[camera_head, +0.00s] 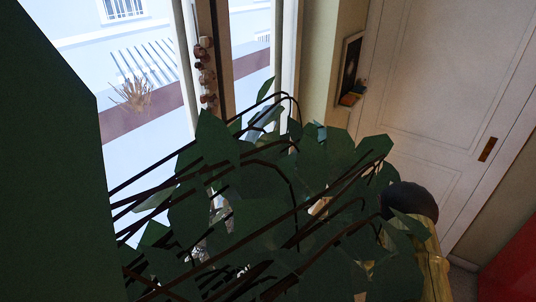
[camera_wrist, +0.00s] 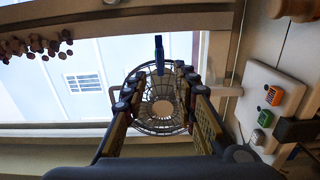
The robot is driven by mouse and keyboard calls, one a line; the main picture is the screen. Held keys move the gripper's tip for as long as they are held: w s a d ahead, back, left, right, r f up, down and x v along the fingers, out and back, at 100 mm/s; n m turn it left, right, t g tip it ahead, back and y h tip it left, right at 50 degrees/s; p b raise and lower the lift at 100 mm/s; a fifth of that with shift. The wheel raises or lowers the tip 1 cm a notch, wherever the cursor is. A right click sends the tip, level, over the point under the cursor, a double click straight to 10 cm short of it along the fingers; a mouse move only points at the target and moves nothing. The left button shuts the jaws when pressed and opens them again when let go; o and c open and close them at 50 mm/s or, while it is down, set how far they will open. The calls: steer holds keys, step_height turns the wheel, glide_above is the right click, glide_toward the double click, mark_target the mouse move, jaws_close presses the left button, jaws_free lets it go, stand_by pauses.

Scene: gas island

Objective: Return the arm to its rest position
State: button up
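My gripper (camera_wrist: 157,88) shows in the wrist view with its two fingers spread apart and nothing clasped between the tips. A round wire basket (camera_wrist: 160,128) shows beyond and between the fingers, with a dark blue upright object (camera_wrist: 159,54) at its upper edge. I cannot tell how far off either one is. In the head view, large dark green leaves (camera_head: 325,160) and dark stems cover the middle, and I cannot make out my gripper there.
A window (camera_head: 145,80) is at left and a white door (camera_head: 440,90) at right in the head view. A red surface (camera_head: 515,265) is at lower right. The wrist view shows a white panel (camera_wrist: 262,85) with coloured parts.

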steer(key=s+a+f+n+g+h+b, duration=0.1)
steer(key=s+a+n+g, duration=0.1)
steer(key=s+n+g, duration=0.65)
steer(key=s+a+f+n+g+h+b, duration=0.15)
steer(key=s+n+g, duration=0.25)
steer(key=s+n, duration=0.85)
steer(key=s+d+r+n+h+b, duration=0.25)
steer(key=d+n+h+b, duration=0.2)
steer(key=n, duration=0.45)
steer(key=s+d+r+n+h+b, duration=0.1)
steer(key=s+d+n+h+b, duration=0.3)
steer(key=n, duration=0.5)
steer(key=s+d+r+n+t+h+b, duration=0.2)
steer(key=d+r+n+t+h+b, duration=0.1)
steer(key=r+t+b, duration=0.4)
steer(key=shift+s+d+r+n+b, duration=0.25)
steer(key=shift+s+d+n+b, duration=0.15)
steer(key=shift+n, duration=0.5)
